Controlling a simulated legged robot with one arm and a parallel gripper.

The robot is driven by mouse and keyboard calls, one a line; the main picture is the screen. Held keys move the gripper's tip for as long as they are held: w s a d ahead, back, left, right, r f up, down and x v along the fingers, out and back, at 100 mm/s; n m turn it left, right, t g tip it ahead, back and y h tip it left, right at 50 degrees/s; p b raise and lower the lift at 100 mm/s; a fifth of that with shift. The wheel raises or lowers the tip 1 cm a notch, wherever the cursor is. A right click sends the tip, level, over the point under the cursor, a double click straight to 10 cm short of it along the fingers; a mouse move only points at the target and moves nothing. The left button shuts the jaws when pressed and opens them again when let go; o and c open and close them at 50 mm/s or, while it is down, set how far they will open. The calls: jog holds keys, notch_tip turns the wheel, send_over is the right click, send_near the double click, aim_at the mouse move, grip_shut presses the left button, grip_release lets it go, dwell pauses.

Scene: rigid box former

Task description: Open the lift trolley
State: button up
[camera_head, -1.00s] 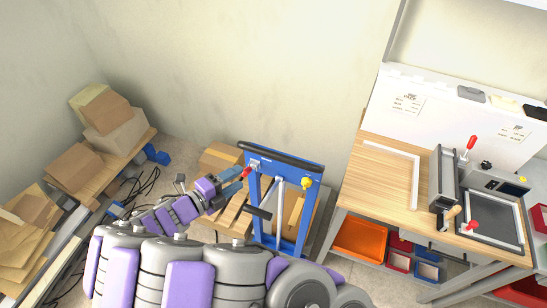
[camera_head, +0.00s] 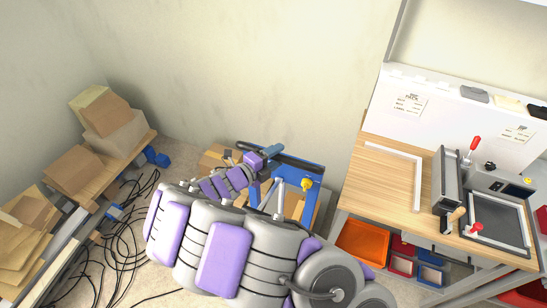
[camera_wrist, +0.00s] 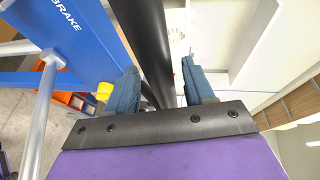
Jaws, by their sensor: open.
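The lift trolley (camera_head: 315,172) is a blue frame with a black handle bar (camera_head: 305,162) along its top, a yellow knob (camera_head: 306,183) and a grey rod. Its lower left part is hidden behind my arm. My gripper (camera_head: 273,152) is at the left part of the handle bar. In the wrist view, my gripper (camera_wrist: 161,88) is open, and the black bar (camera_wrist: 146,40) runs between its two blue-grey fingers. The blue panel (camera_wrist: 60,35) with the word BRAKE is at the left, with the yellow knob (camera_wrist: 104,91) beside the left finger.
A wooden-topped workbench (camera_head: 390,185) with a machine (camera_head: 490,205) stands at the right, with an orange bin (camera_head: 362,243) and other bins below. Cardboard boxes (camera_head: 75,168) lie at the left. Black cables (camera_head: 125,225) lie on the floor. A wall stands behind the trolley.

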jog(key=shift+d, duration=0.3)
jog(key=shift+a, duration=0.3)
jog(key=c, duration=0.6)
grip_shut()
jog(key=shift+d+f, duration=0.1)
